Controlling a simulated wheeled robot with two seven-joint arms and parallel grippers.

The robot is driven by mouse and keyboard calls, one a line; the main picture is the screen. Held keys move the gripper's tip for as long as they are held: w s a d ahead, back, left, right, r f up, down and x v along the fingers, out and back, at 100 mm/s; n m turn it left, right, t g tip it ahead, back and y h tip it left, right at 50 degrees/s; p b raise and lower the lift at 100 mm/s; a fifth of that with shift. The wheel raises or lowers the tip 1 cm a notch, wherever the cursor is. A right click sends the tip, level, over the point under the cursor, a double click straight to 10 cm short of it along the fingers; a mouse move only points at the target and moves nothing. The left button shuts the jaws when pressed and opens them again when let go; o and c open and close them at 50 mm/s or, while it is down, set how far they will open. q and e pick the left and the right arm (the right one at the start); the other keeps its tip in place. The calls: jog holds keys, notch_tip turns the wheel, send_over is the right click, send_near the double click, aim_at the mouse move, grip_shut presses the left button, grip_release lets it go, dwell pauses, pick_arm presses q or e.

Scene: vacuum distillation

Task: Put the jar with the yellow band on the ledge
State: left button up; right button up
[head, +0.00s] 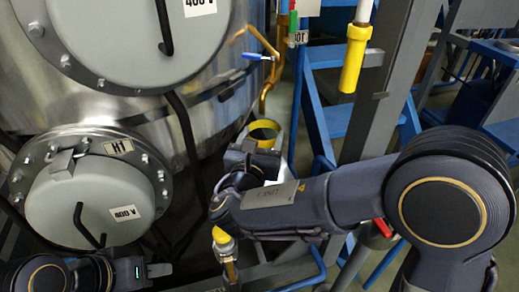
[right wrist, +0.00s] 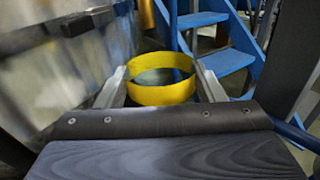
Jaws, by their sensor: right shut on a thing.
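My right gripper (right wrist: 162,84) is shut on the jar, with one finger on each side of the yellow band. In the head view my right wrist hides the jar's lower part. My left gripper (head: 155,270) is low at the left, away from the jar; its finger gap is not clear. I cannot make out the ledge for certain.
The steel vessel (head: 215,140) with grey round covers (head: 92,201) fills the left. Blue steps (head: 338,118) and a grey post (head: 372,95) stand right of the jar. A yellow-sleeved pipe (head: 353,60) hangs above, and a yellow-capped fitting (head: 222,237) is below my right wrist.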

jog(key=shift+w+a, duration=0.2)
jog(key=shift+w, duration=0.55)
jog(key=shift+f+b, duration=1)
jog(key=shift+f, duration=0.75)
jog(key=shift+f, duration=0.2)
jog(key=o, duration=1.5)
jog(key=shift+c, duration=0.2)
jog(key=shift+r, duration=0.3)
jog(key=p+v, duration=0.1)
jog(key=v, duration=0.6)
jog(key=shift+s+p, duration=0.3)
jog(key=shift+p, duration=0.1)
